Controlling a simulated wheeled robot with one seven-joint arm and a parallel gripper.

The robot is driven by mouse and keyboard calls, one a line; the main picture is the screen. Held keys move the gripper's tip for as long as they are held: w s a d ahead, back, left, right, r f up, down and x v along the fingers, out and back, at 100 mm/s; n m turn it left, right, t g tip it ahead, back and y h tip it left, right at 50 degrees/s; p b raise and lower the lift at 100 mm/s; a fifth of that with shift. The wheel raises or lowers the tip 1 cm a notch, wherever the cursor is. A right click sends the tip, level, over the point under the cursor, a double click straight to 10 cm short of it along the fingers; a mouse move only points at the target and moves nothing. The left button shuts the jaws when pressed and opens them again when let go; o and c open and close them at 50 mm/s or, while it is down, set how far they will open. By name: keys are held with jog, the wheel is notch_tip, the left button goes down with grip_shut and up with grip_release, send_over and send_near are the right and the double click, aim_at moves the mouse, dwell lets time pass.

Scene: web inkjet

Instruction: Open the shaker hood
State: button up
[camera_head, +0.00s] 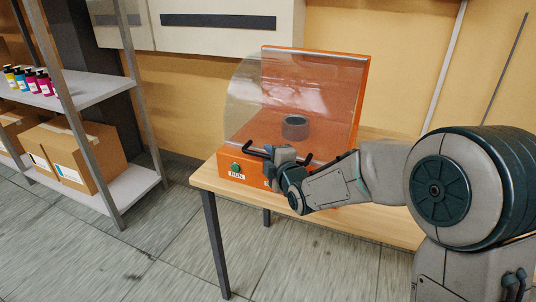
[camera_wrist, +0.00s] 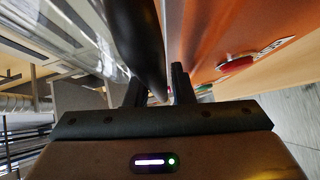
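The shaker is an orange machine (camera_head: 350,85) on a wooden table in the head view. Its clear hood (camera_head: 243,95) has a curved side and appears down over a dark round cup (camera_head: 295,127). A black handle (camera_head: 256,150) runs along the hood's lower front, partly hidden by my arm. My gripper (camera_head: 274,153) is at the middle of this handle. In the wrist view the black handle (camera_wrist: 140,45) passes between the fingers of my gripper (camera_wrist: 158,85), nearer the left one. A narrow gap shows on the right, so the fingers look open around it.
A green RUN button (camera_head: 236,168) is on the orange front. A shelf (camera_head: 100,90) with bottles and boxes stands at left. A wall cabinet (camera_head: 225,25) hangs above and behind the shaker.

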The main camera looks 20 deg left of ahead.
jog(key=shift+w+a, duration=0.25)
jog(key=shift+a, duration=0.05)
jog(key=shift+c, duration=0.3)
grip_shut()
jog(key=shift+m+g, duration=0.5)
jog(key=r+p, duration=0.1)
jog(key=s+r+p, duration=0.1)
jog(key=r, duration=0.1)
jog(key=s+r+p, duration=0.1)
jog(key=shift+s+r, duration=0.2)
jog(key=shift+r, duration=0.2)
jog(key=shift+o, duration=0.3)
grip_release()
jog(key=shift+f, duration=0.1)
